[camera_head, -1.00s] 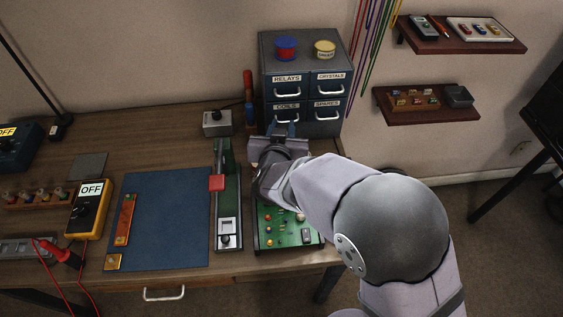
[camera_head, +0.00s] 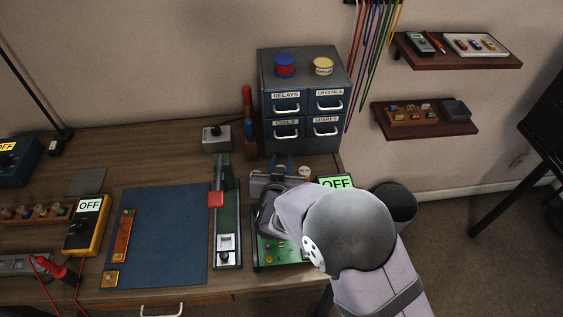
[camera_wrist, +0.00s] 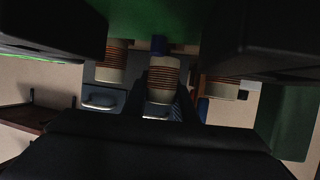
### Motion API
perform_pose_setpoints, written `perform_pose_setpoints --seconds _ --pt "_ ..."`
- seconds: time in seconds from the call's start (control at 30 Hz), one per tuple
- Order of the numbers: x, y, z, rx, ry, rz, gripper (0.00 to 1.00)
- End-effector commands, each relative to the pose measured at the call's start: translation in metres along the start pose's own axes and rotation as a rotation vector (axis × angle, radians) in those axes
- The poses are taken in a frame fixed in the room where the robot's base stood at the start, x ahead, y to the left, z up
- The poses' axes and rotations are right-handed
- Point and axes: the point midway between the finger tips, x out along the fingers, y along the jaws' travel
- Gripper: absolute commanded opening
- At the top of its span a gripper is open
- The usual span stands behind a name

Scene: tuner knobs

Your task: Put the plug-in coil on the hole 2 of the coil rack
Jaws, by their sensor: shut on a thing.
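My gripper (camera_head: 282,168) is at the back of the green component board (camera_head: 272,250) in the head view, seen from behind, with my arm covering much of that area. In the wrist view, three cream coils with copper-brown windings show: left (camera_wrist: 112,62), middle (camera_wrist: 162,82) and right (camera_wrist: 221,86). The middle one is the plug-in coil most nearly between the dark gripper parts. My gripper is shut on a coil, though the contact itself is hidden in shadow. The coil rack and its hole numbers cannot be made out in either view.
A drawer cabinet (camera_head: 305,105) stands behind my gripper. A lit OFF display (camera_head: 337,183) is just right of it.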

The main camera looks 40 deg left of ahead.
Motion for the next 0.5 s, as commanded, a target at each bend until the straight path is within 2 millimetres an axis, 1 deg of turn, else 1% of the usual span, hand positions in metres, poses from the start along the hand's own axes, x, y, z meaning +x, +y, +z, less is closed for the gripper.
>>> perform_pose_setpoints --seconds 0.17,0.5 --pt "0.0 -0.0001 -0.0004 0.0 0.001 0.0 0.03" --pt "0.0037 0.0 0.0088 0.0 0.0 0.0 0.03"
